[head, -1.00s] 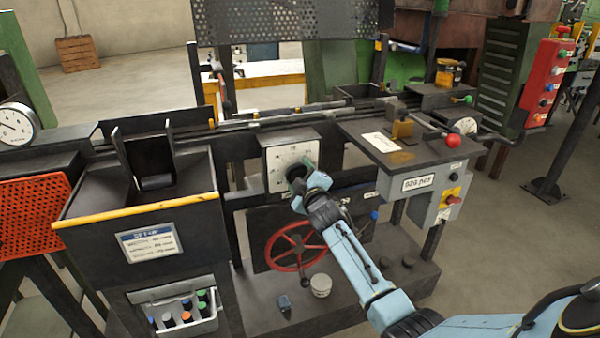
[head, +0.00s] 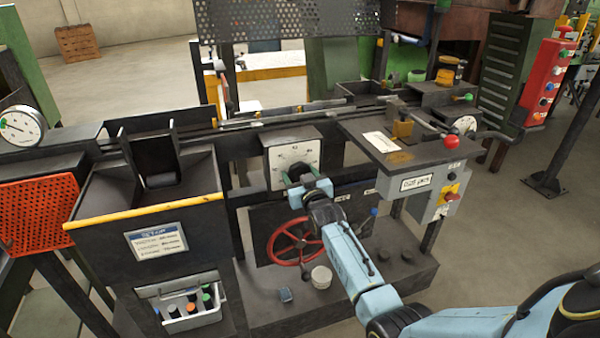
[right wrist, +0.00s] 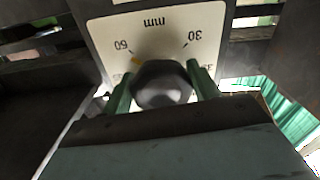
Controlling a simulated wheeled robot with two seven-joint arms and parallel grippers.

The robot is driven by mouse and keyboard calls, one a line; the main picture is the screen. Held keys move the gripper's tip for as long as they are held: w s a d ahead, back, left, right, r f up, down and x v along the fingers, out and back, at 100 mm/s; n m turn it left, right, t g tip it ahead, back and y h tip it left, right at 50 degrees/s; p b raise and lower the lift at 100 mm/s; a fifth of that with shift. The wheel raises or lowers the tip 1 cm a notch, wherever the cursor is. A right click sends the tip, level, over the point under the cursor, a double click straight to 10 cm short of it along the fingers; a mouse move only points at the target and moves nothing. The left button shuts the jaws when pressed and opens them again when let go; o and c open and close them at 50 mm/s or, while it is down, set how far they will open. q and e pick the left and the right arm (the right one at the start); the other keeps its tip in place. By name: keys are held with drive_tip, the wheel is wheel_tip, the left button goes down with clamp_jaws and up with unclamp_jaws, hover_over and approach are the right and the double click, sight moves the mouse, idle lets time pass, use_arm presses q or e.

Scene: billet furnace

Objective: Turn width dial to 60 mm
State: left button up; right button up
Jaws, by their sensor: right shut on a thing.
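The width dial (head: 302,153) is a white face on a grey box at the middle of the bench. In the right wrist view its face (right wrist: 178,35) appears upside down, with "mm", "60" and "30" readable. A dark round knob (right wrist: 162,86) sits at its centre. A small yellow-orange mark shows beside the knob, close to the 60. My right gripper (head: 300,176) is at the dial. Its green fingers (right wrist: 161,88) are shut on the knob, one on each side. The gripper hides the lower part of the dial. My left gripper is not in view.
A red handwheel (head: 291,243) is below the dial. A grey control box (head: 418,190) with a red ball lever (head: 451,142) stands to the right. A dark hopper with a yellow edge (head: 145,211) is to the left.

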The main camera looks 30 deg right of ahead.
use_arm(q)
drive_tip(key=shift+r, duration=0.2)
use_arm(e)
drive_tip(key=shift+m, duration=0.5)
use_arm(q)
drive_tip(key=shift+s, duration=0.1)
use_arm(e)
drive_tip(key=shift+a, duration=0.1)
drive_tip(key=o, duration=1)
drive_tip(key=shift+c, duration=0.2)
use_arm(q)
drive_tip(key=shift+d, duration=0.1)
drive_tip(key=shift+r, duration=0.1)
use_arm(e)
drive_tip(key=shift+s, duration=0.1)
drive_tip(key=shift+s+a+p, duration=0.1)
drive_tip(key=shift+s+p, duration=0.2)
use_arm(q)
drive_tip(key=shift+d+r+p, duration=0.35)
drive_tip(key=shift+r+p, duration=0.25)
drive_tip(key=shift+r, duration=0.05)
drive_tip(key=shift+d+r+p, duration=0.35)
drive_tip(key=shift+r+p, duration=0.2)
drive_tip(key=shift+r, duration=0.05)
use_arm(e)
drive_tip(key=v, duration=1.2)
drive_tip(key=shift+s, duration=0.3)
